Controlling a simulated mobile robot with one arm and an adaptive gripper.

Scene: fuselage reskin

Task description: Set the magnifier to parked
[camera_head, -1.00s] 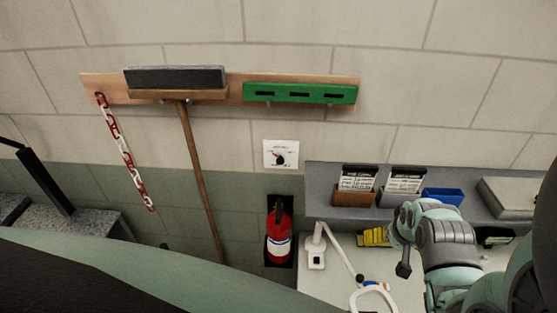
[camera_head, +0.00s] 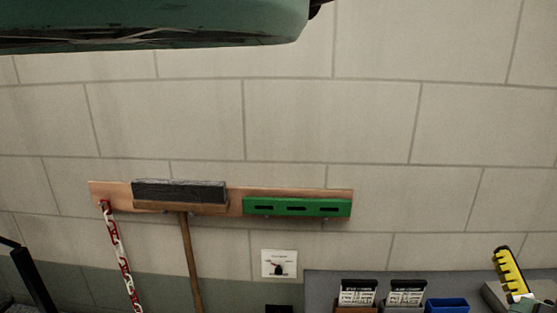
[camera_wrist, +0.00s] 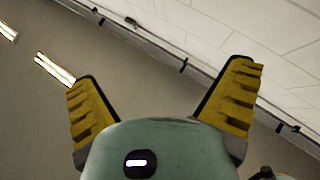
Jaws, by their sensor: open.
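The magnifier is not in view in either picture now. My gripper (camera_wrist: 160,76) is open in the wrist view, its two yellow ribbed fingers spread wide with nothing between them. In the head view a yellow finger of my gripper (camera_head: 509,271) shows at the lower right edge, in front of the wall and above the grey shelf. The rest of the gripper there is cut off or hidden.
A wooden rail (camera_head: 235,193) on the block wall carries a broom (camera_head: 188,245), a red-white chain (camera_head: 117,243) and a green holder (camera_head: 297,207). Card boxes and a blue bin (camera_head: 446,306) stand on the grey shelf (camera_head: 318,284).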

